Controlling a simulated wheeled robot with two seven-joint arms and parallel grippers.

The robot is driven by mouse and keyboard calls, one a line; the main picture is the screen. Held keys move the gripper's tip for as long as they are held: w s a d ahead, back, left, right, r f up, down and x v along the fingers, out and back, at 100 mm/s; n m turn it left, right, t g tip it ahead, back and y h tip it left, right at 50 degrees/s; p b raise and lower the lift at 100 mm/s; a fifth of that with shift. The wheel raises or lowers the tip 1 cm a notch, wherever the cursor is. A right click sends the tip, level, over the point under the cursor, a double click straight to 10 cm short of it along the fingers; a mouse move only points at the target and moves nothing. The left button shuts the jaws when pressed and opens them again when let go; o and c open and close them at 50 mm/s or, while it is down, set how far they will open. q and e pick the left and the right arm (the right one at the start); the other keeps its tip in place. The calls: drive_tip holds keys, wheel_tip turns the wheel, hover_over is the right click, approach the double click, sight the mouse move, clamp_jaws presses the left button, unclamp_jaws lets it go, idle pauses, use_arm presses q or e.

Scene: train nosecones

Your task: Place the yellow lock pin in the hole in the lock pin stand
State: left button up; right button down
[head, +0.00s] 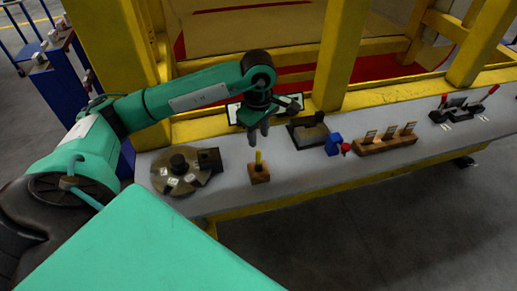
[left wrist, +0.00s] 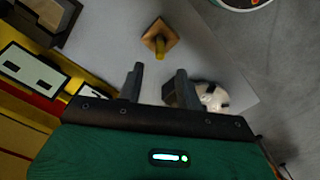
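The yellow lock pin (head: 258,157) stands upright in the small brown wooden lock pin stand (head: 260,174) on the grey bench. In the left wrist view the yellow pin (left wrist: 160,48) rises from the square stand (left wrist: 160,34), ahead of the fingers. My left gripper (head: 259,134) hangs above and slightly behind the pin, apart from it. In the left wrist view its two fingers (left wrist: 159,80) are spread with nothing between them. My right gripper is in neither view.
A round disc fixture (head: 180,172) with a dark hub lies left of the stand. A dark tray (head: 308,133), a blue block (head: 333,144) and a wooden rack (head: 385,142) stand to the right. Yellow frame posts rise behind. The bench is clear just right of the stand.

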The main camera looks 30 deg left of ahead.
use_arm(q)
drive_tip(key=shift+r+b, duration=0.6)
drive_tip(key=shift+r, duration=1.85)
